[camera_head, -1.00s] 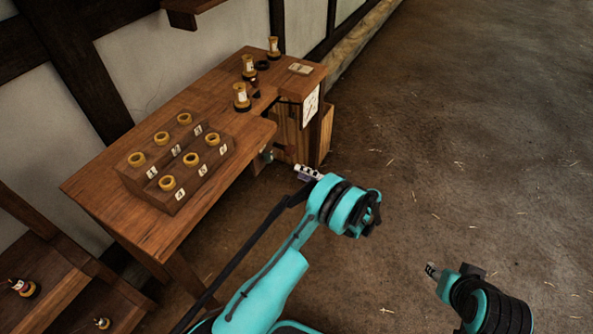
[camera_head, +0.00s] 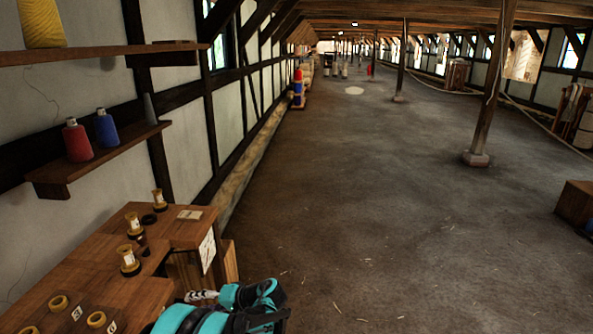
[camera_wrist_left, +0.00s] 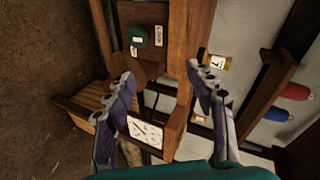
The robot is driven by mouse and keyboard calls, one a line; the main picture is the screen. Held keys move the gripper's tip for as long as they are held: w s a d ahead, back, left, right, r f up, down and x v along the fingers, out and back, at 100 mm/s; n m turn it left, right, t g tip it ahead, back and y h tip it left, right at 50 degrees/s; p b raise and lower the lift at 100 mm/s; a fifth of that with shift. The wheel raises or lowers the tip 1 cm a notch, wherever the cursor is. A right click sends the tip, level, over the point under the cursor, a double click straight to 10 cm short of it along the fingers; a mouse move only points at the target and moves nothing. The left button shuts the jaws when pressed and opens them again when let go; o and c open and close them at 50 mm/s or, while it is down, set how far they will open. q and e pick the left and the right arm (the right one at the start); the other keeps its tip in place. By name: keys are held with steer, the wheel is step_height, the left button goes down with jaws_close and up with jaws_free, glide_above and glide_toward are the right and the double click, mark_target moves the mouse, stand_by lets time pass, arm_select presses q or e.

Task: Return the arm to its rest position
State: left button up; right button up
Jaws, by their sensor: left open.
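My left arm (camera_head: 255,298), teal and black, shows at the bottom of the head view. Its gripper (camera_head: 200,295) is beside the near side of the wooden workbench (camera_head: 95,270), close to the bench's end. In the left wrist view the two fingers of the left gripper (camera_wrist_left: 160,70) stand wide apart with nothing between them. Bench wood and a white card (camera_wrist_left: 145,133) show beyond the fingers. My right gripper is out of view.
Several labelled spools, such as this one (camera_head: 130,262), stand on the bench. A wall shelf (camera_head: 100,160) holds a red spool (camera_head: 77,140) and a blue spool (camera_head: 106,128). The floor (camera_head: 370,220) to the right is open, with a post (camera_head: 487,100) farther off.

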arm_select(q)
steer(key=s+d+r+m+t+h, duration=0.1)
steer(key=s+r+h, duration=0.3)
steer(key=s, duration=0.3)
steer(key=s+d+r+t+h, duration=0.1)
steer(key=s+d+r+h, duration=0.2)
steer(key=s, duration=0.4)
steer(key=s+d+t+h, duration=0.1)
steer(key=s+d+h, duration=0.2)
steer(key=s, duration=0.4)
steer(key=s+d+t+h, duration=0.1)
steer(key=s+d+h, duration=0.1)
steer(key=s, duration=0.5)
steer(key=shift+d+r+h, duration=0.2)
steer(key=shift+d+h, duration=0.2)
steer(key=shift+d, duration=0.5)
